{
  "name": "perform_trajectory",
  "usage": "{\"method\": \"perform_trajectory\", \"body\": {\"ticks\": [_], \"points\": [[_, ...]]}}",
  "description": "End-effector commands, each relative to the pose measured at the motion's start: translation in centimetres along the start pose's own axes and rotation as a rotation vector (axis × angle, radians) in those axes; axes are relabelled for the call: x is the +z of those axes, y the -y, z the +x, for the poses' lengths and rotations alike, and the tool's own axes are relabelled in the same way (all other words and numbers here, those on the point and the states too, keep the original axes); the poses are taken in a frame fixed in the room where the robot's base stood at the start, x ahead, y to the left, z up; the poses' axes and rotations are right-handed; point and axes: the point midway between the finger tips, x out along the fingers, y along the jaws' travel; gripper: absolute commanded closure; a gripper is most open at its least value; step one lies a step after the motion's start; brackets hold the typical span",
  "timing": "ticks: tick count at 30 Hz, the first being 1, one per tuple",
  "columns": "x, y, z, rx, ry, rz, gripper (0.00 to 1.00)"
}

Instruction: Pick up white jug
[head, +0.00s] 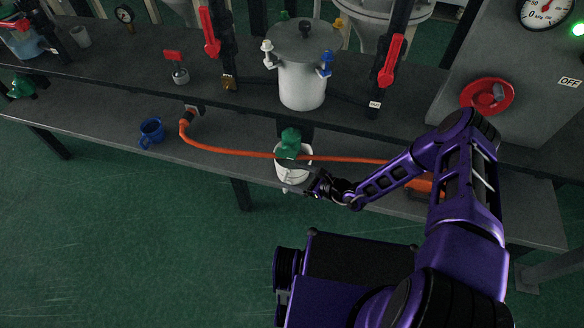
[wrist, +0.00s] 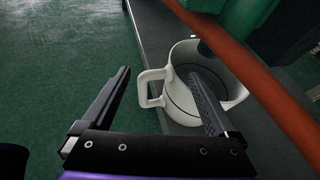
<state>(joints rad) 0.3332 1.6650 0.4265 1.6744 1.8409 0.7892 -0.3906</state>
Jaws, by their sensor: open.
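The white jug (head: 282,174) stands on the lower shelf in the head view, below a green fitting (head: 289,141). In the wrist view the jug (wrist: 178,96) shows its open mouth, and its handle points left. My gripper (head: 296,178) is open at the jug's near side. In the wrist view the gripper (wrist: 160,74) has the handle between its fingers. The left finger is outside the handle, and the right finger overlaps the jug's mouth; I cannot tell how deep it reaches. The gripper holds nothing.
An orange hose (head: 232,153) runs along the lower shelf and crosses in front of part of the jug in the wrist view. The upper shelf with a metal pot (head: 302,85) overhangs behind. The green floor in front is clear.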

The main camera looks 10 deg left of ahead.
Motion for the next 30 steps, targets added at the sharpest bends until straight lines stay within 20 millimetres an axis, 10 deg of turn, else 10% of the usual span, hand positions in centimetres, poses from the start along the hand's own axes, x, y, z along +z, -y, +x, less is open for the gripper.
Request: {"method": "perform_trajectory", "body": {"ticks": [23, 30], "points": [[0.0, 0.2, 5.7, -0.001, 0.0, -0.001, 0.07], [0.0, 0.2, 5.7, 0.0, -0.001, -0.001, 0.5]]}}
